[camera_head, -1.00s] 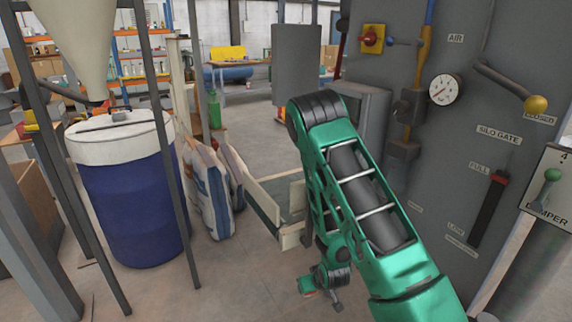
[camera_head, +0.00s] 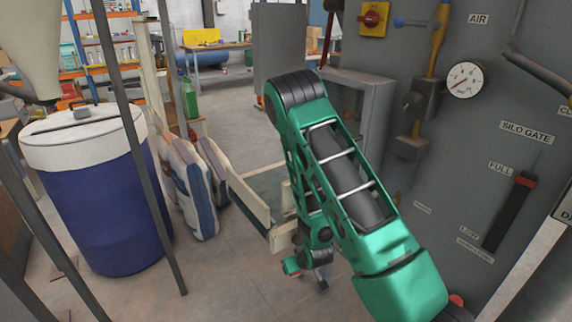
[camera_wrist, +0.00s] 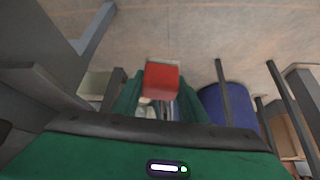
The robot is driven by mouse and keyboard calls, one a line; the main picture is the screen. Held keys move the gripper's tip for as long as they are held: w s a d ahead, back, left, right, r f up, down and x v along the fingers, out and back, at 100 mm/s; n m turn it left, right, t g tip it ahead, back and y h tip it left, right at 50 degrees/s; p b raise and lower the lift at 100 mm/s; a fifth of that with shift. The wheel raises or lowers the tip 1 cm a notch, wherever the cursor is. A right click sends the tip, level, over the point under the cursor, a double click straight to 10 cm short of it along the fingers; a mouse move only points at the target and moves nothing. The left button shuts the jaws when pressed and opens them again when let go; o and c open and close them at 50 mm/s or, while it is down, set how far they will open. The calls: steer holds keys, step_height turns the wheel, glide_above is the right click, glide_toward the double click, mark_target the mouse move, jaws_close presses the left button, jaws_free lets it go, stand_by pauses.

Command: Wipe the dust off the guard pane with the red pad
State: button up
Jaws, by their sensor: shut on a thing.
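The red pad (camera_wrist: 161,76) shows as a red block between the two green fingers of my gripper (camera_wrist: 160,92) in the wrist view. My gripper is shut on it. The pad is over the floor and apart from any pane. I cannot make out the guard pane or its dust in either view.
A blue drum with a white top (camera_head: 102,200) stands at left behind thin posts. Sacks (camera_head: 190,185) lean beside a low wooden-sided frame (camera_head: 250,198) near my arm. The grey machine panel (camera_head: 500,120) with gauge and levers rises at right. Open floor lies beyond.

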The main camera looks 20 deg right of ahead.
steer(key=shift+a, duration=0.2)
steer(key=shift+w, duration=0.15)
steer(key=w+d+r+n+t+h, duration=0.3)
steer(key=w+d+r+n+h, duration=0.4)
steer(key=r, duration=0.3)
steer(key=w+a+r+n+t+h, duration=0.1)
steer(key=w+r+h, duration=0.2)
steer(key=r, duration=0.8)
steer(key=w+r+n+t+h, duration=0.1)
steer(key=w+r+t+h, duration=0.15)
steer(key=r, duration=0.95)
steer(key=shift+g+h, duration=0.25)
steer(key=shift+g, duration=0.2)
steer(key=shift+w+d+f, duration=0.1)
steer(key=shift+w+d, duration=0.15)
steer(key=shift+d, duration=0.65)
steer(key=shift+w+d+f, duration=0.15)
steer(key=shift+w+d, duration=0.1)
steer(key=shift+d, duration=0.7)
steer(key=shift+w+d+f, duration=0.1)
steer(key=shift+w+d, duration=0.15)
steer(key=shift+d, duration=0.65)
steer(key=shift+w+d, duration=0.15)
steer(key=shift+d, duration=0.5)
